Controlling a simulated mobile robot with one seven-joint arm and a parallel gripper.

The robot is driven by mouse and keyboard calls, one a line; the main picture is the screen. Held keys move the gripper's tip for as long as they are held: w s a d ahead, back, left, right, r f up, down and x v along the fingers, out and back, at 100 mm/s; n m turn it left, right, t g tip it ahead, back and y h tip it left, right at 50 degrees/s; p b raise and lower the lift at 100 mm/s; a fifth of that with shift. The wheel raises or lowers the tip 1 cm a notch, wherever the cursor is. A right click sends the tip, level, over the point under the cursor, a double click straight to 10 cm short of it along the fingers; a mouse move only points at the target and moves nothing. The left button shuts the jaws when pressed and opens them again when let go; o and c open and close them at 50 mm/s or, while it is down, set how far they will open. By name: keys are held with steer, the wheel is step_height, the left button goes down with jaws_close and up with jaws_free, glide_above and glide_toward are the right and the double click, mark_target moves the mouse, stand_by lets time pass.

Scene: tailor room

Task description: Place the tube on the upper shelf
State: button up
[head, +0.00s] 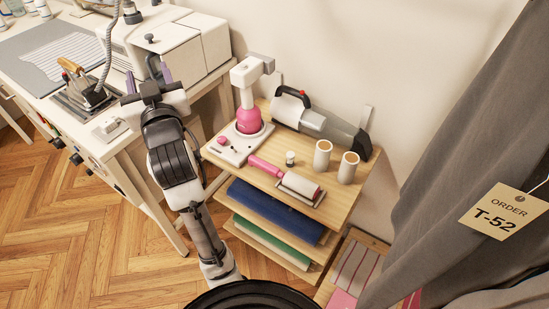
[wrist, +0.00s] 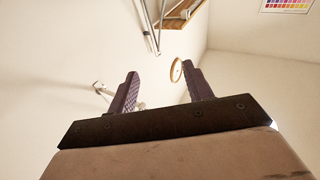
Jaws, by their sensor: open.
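My gripper (head: 148,76) is raised in front of a white boxy machine at the upper left of the head view. In the wrist view its two purple fingers (wrist: 163,78) stand apart with nothing between them. Two short, upright tan tubes, a left one (head: 322,158) and a right one (head: 348,170), stand on the right of a wooden shelf unit's top board (head: 265,181). I cannot tell which tube is meant. The gripper is well to the left of both. A wooden board (wrist: 185,14), perhaps a wall shelf, shows high in the wrist view.
The top board also holds a pink-and-white device (head: 249,118), a grey handheld vacuum (head: 315,122), a lint roller (head: 298,187) and a small spool (head: 290,158). Folded blue cloth (head: 270,210) lies below.

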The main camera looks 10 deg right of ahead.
steer(key=w+d+f+m+g+h, duration=0.2)
steer(key=d+f+m+g+h, duration=0.3)
steer(key=d+f, duration=0.95)
steer(key=m+g+h+b, duration=0.2)
steer(key=g+h, duration=0.1)
steer(key=g, duration=0.3)
glide_toward(290, 155)
steer(key=x, duration=0.4)
steer(key=p+x, duration=0.1)
steer(key=x, duration=0.1)
steer(key=shift+s+d+f, duration=0.1)
steer(key=shift+d+f, duration=0.05)
steer(key=shift+f, duration=0.35)
steer(key=p+x, duration=0.1)
steer(key=x, duration=0.4)
steer(key=shift+w+r+p, duration=0.2)
steer(key=shift+w+p, duration=0.05)
steer(key=shift+p, duration=0.1)
steer(key=shift+w+d+f, duration=0.1)
steer(key=shift+w+f, duration=0.15)
steer(key=shift+f, duration=0.05)
jaws_close()
steer(key=shift+r, duration=0.1)
